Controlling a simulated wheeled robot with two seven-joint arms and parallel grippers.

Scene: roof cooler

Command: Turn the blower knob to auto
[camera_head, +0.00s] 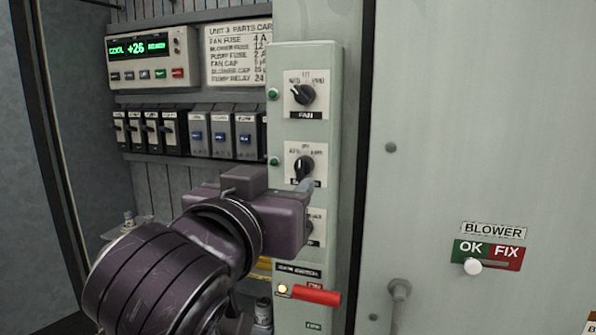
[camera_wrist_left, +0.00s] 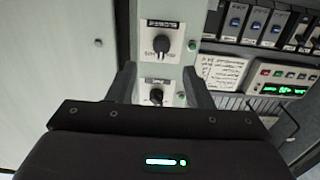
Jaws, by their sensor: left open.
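The pale green panel (camera_head: 332,130) carries a column of dark knobs. The top one is the fan knob (camera_head: 303,95). The middle knob (camera_head: 303,168) has a black label below it, partly covered by my gripper, and stands roughly upright. A third plate (camera_head: 317,226) is mostly hidden. In the left wrist view, which is upside down, the middle knob (camera_wrist_left: 164,45) lies above the fan knob (camera_wrist_left: 157,96); the labels are too blurred to read surely. My left gripper (camera_head: 308,186) is just in front of and below the middle knob. Its fingers (camera_wrist_left: 160,82) are apart, with nothing between them.
A lit display unit (camera_head: 150,58) and a row of breakers (camera_head: 190,133) are left of the panel. A red lever (camera_head: 315,295) sits below. A large door (camera_head: 480,130) on the right bears a blower OK/FIX slider (camera_head: 473,266). Green lamps line the panel's left edge.

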